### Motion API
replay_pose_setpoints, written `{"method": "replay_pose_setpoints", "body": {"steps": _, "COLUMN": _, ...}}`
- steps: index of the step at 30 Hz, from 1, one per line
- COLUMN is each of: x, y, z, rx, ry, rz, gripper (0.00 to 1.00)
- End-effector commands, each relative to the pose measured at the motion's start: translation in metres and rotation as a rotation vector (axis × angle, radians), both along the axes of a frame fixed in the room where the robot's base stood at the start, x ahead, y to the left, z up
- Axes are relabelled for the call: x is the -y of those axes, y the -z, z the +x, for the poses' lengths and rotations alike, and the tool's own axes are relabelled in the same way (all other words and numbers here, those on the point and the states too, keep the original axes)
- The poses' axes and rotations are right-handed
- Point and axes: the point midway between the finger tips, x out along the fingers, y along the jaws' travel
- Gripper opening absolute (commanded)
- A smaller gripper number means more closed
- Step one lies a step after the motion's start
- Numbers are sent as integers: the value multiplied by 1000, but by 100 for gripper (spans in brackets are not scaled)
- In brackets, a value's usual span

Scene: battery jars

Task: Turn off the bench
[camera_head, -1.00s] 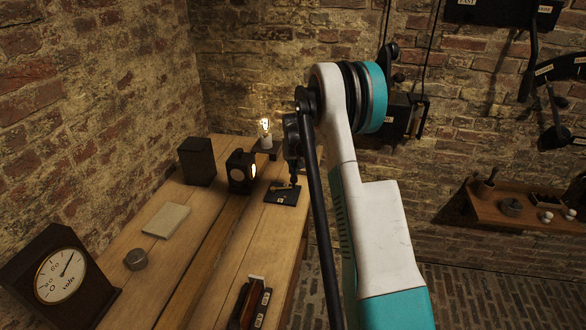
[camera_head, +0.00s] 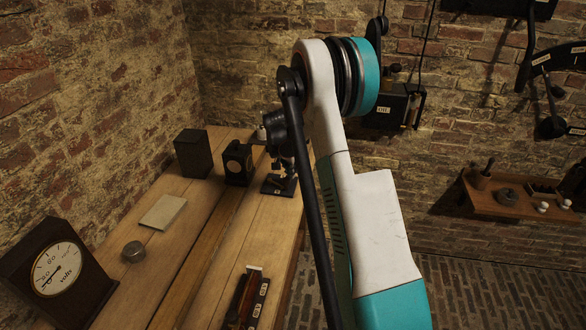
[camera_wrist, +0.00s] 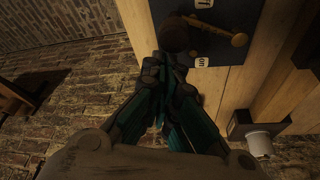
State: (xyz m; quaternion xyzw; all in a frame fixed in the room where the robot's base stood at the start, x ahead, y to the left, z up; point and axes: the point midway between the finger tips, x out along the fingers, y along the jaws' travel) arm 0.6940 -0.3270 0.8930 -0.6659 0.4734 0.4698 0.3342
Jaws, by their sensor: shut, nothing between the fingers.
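The bench switch (camera_head: 279,186) is a dark plate on the wooden bench. In the head view my gripper (camera_head: 281,160) is just above the plate, partly hidden by my arm. The bulb (camera_head: 262,133) and boxed lamp (camera_head: 238,163) are dark.
The voltmeter (camera_head: 58,274) stands at the bench's front left, needle at the low left. A dark box (camera_head: 193,153), a pale slab (camera_head: 163,212), a round tin (camera_head: 133,251) and a dark labelled block (camera_head: 248,300) sit on the bench. A wall shelf (camera_head: 500,207) is at right.

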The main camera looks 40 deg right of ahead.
Motion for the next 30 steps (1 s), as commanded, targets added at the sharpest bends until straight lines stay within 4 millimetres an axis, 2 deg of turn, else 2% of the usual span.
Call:
{"method": "replay_pose_setpoints", "body": {"steps": 22, "x": -4, "y": 0, "z": -3, "rx": -1, "ry": -3, "rz": 1, "gripper": 0}}
{"method": "replay_pose_setpoints", "body": {"steps": 26, "x": 2, "y": 0, "z": -3, "rx": -1, "ry": -2, "rz": 1, "gripper": 0}}
{"method": "replay_pose_setpoints", "body": {"steps": 30, "x": 15, "y": 0, "z": -2, "rx": -1, "ry": -5, "rz": 0, "gripper": 0}}
